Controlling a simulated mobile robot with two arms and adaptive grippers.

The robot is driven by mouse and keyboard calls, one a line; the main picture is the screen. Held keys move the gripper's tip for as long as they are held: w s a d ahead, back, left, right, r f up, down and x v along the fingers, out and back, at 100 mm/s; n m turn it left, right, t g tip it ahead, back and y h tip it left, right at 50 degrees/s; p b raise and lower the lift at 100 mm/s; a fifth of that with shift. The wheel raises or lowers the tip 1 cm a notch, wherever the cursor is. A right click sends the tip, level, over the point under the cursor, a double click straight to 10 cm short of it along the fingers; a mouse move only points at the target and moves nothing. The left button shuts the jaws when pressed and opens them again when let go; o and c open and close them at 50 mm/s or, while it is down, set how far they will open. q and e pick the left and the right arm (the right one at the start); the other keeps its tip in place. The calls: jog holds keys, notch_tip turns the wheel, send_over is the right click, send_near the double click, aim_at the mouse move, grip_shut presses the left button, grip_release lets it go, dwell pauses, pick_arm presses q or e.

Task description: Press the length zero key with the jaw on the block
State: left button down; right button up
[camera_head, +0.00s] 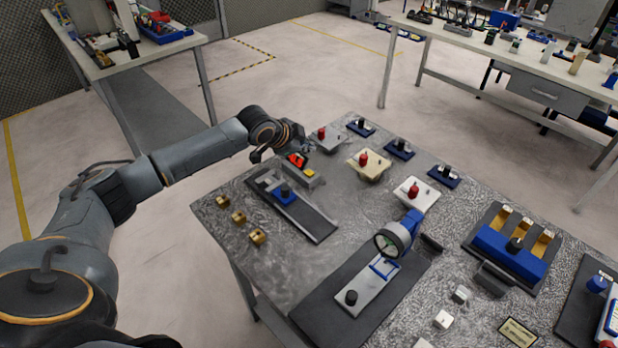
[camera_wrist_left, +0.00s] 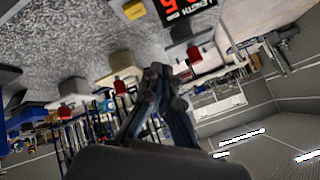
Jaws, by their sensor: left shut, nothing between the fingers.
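The length gauge (camera_head: 316,224) is a dark rail on the grey table, with a blue jaw carriage (camera_head: 284,193) bearing a black knob. Its tilted display (camera_head: 297,159) has red digits, and the yellow key (camera_head: 309,173) sits just below it. The display also shows inverted at the top of the left wrist view (camera_wrist_left: 176,8), reading LENGTH, with the yellow key (camera_wrist_left: 181,33) nearby. My left gripper (camera_wrist_left: 160,73) is shut and empty, close behind the display in the head view. I cannot tell whether a block lies under the jaw. My right gripper is not in view.
Several brass blocks (camera_head: 238,218) stand near the table's left edge. Red-knobbed fixtures (camera_head: 369,163) stand right of the gauge. A magnifier stand (camera_head: 393,240) on a dark mat is in front.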

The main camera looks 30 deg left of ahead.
pick_arm(q)
jog(key=b, duration=0.3)
send_over(307, 174)
notch_tip(307, 174, down, 4)
jog(key=shift+w+f, duration=0.1)
jog(key=shift+f, duration=0.05)
jog(key=shift+f+b, duration=0.3)
jog(key=shift+f, duration=0.55)
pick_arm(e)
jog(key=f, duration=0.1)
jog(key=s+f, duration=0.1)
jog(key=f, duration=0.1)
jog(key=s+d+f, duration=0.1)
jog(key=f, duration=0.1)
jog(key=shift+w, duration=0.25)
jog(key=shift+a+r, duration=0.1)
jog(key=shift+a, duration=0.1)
pick_arm(q)
jog(key=shift+f, duration=0.45)
